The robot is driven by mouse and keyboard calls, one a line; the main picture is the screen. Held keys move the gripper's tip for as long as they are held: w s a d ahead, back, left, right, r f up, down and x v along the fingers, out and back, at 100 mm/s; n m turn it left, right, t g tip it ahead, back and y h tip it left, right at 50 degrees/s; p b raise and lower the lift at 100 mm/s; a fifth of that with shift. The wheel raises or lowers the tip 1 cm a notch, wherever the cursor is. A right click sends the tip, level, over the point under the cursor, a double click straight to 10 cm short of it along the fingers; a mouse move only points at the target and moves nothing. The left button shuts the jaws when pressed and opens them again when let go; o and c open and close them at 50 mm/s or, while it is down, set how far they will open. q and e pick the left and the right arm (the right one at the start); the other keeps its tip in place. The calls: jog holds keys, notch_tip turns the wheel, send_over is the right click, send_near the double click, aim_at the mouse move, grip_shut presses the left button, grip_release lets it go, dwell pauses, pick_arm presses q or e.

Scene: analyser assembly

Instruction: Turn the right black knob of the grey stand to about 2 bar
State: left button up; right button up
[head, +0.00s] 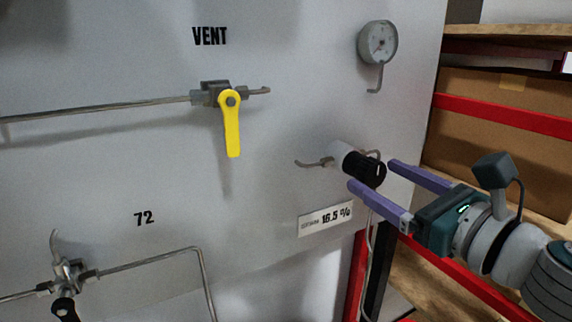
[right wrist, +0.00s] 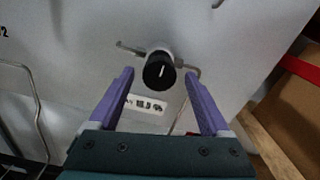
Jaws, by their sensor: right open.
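The black knob (head: 371,170) with a white mark sits on a white regulator body on the grey panel, right side, in the head view. It also shows in the right wrist view (right wrist: 159,71), with its white mark close to upright. A round gauge (head: 378,43) is above it; its reading is too small to tell. My right gripper (head: 371,174) is open, its two purple fingers pointing at the panel. In the right wrist view the fingers (right wrist: 159,78) lie left and right of the knob with gaps on both sides. My left gripper is not in view.
A yellow lever (head: 231,123) hangs under "VENT". A label (head: 326,218) reading 16.5 % is just below the knob. Thin pipes run from the regulator's sides. A valve with a black handle (head: 65,308) is at lower left. Shelves with a cardboard box (head: 497,140) stand at right.

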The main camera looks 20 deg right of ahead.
jog(key=shift+w, duration=0.45)
jog(key=shift+c, duration=0.2)
grip_shut()
